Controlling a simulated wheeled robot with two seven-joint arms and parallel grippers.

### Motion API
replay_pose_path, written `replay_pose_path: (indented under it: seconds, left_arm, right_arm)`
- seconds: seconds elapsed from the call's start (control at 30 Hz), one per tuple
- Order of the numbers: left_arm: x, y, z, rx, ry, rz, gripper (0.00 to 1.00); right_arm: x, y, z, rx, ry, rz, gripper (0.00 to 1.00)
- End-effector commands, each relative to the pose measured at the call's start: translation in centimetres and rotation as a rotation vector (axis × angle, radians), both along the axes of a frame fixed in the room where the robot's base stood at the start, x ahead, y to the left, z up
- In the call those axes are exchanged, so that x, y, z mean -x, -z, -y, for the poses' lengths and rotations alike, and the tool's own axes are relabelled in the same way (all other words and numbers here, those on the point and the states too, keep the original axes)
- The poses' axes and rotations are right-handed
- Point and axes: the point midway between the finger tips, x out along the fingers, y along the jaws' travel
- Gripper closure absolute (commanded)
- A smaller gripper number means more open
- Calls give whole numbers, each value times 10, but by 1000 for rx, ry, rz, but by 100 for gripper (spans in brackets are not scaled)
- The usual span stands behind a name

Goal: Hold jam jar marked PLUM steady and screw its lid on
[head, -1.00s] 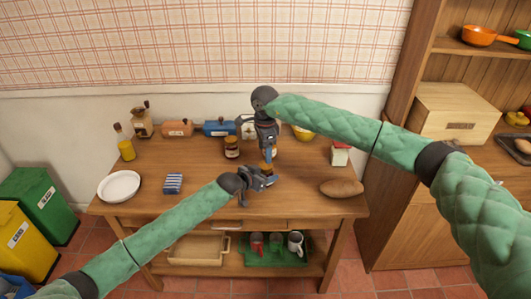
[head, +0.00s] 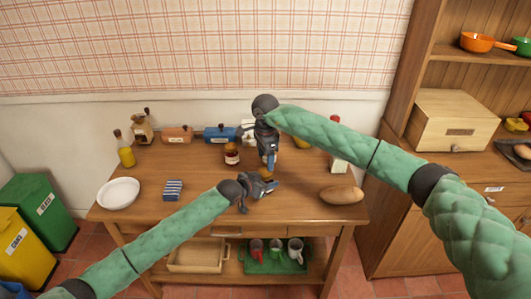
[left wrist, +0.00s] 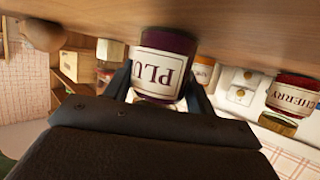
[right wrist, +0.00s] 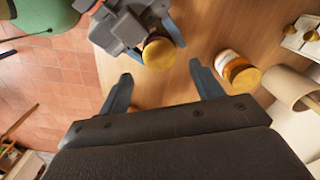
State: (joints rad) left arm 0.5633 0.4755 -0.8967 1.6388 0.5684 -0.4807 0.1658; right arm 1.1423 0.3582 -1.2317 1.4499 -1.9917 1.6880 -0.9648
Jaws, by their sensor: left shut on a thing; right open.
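The jam jar marked PLUM (left wrist: 165,62) is dark with a cream label. It stands on the table and appears upside down in the left wrist view. My left gripper (head: 264,186) is shut around its sides from the front. In the right wrist view a round gold lid (right wrist: 158,52) covers the jar's mouth; I cannot tell how tight it is. My right gripper (right wrist: 160,72) points down above the jar, open and empty, its fingers apart from the lid. In the head view the grippers hide most of the jar.
A striped cloth (head: 173,190) and white plate (head: 118,193) are left, with clear table between.

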Motion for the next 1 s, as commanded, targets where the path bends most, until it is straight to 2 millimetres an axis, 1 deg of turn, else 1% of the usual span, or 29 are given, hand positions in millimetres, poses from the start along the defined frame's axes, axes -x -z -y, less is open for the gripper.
replay_pose_path:
  seconds: [0.03,0.2,0.33,0.5,0.73,0.87,0.9,0.97,1.0]
  left_arm:
    - [0,0,0,1,0,1,100]
    - [0,-1,0,1,0,1,100]
    - [0,-1,0,1,0,1,100]
    - [0,-1,0,1,0,1,100]
    - [0,-1,0,1,0,1,100]
    - [0,-1,0,1,0,1,100]
    - [0,-1,0,1,0,1,100]
    - [0,-1,0,1,0,1,100]
    - [0,-1,0,1,0,1,100]
  right_arm:
    - [0,8,0,0,0,-2,34]
    - [1,32,0,0,-1,-2,34]
    - [0,47,0,0,0,-1,34]
    - [0,55,0,0,0,0,34]
    - [0,55,0,0,0,0,34]
    - [0,55,0,0,0,0,60]
    - [0,55,0,0,0,0,68]
    - [0,55,0,0,0,0,79]
    - [0,55,0,1,0,0,81]
